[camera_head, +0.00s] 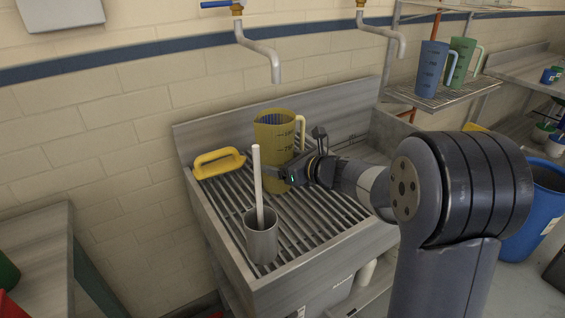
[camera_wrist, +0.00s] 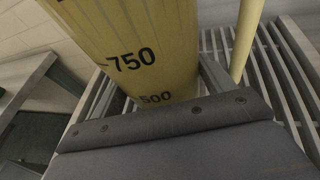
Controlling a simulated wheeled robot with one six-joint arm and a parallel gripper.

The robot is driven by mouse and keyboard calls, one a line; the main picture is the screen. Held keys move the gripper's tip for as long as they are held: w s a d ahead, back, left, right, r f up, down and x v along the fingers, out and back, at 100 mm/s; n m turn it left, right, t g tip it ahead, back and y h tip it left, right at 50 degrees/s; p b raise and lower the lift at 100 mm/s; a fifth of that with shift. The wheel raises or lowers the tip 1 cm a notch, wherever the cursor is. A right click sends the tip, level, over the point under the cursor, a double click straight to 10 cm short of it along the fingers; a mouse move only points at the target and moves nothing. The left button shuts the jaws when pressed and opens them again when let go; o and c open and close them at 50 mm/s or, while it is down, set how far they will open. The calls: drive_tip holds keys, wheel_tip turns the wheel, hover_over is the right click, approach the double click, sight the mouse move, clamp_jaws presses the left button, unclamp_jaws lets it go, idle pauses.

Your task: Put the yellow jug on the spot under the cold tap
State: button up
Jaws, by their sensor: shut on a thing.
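The yellow jug (camera_head: 272,135), upright with dark measuring marks, is at the back of the slatted sink grate in the head view. My gripper (camera_head: 290,175) is shut on the jug low on its right side. I cannot tell whether its base touches the slats. In the wrist view the jug wall (camera_wrist: 130,45) fills the middle, and its handle (camera_wrist: 245,40) is to the right. The cold tap (camera_head: 262,55), with a blue lever, hangs above the jug, its spout end apart from the rim. The spot itself cannot be made out.
A grey cup (camera_head: 262,240) with a white stick stands in front. A second tap (camera_head: 385,35) is to the right. Blue (camera_head: 431,70) and green (camera_head: 463,62) jugs stand on a rack at right.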

drive_tip(key=shift+f+b, duration=0.2)
drive_tip(key=shift+b, duration=0.1)
drive_tip(key=o, duration=1)
drive_tip(key=shift+o, duration=0.2)
drive_tip(key=shift+r, duration=0.1)
drive_tip(key=shift+r+p, duration=0.1)
drive_tip(key=shift+p, duration=0.2)
drive_tip(key=shift+s+d+r, duration=0.1)
drive_tip(key=shift+d, duration=0.1)
drive_tip(key=v, duration=1.1)
drive_tip(key=shift+s+d, duration=0.2)
drive_tip(key=shift+r, duration=0.1)
